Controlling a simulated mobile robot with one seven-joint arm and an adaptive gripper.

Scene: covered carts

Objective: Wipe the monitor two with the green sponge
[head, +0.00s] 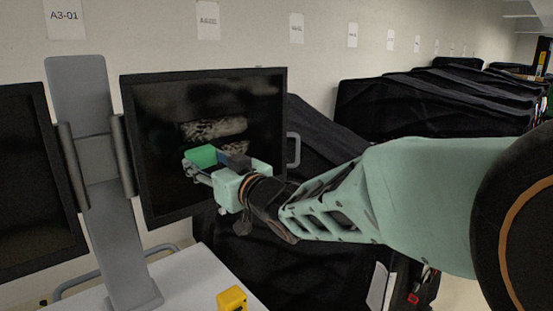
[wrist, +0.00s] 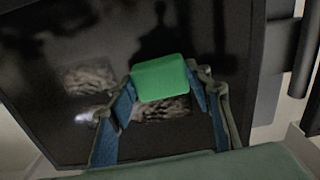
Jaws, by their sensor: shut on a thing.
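A black monitor (head: 160,120) hangs on a grey stand, with patchy greyish marks (head: 214,128) on its screen. The same screen fills much of the wrist view (wrist: 110,40), with marks at its middle (wrist: 90,78). My gripper (head: 200,162) is shut on the green sponge (head: 201,156), which also shows between the fingers in the wrist view (wrist: 160,77). The sponge is in front of the screen, near the marks, and covers part of them in the wrist view. I cannot tell whether it touches the screen.
A second dark monitor (head: 35,175) is at the left of the grey stand (head: 90,160). A yellow object (head: 232,299) sits on the white table (head: 195,280) below. Black covered carts (head: 440,105) stand behind, along the wall with paper signs.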

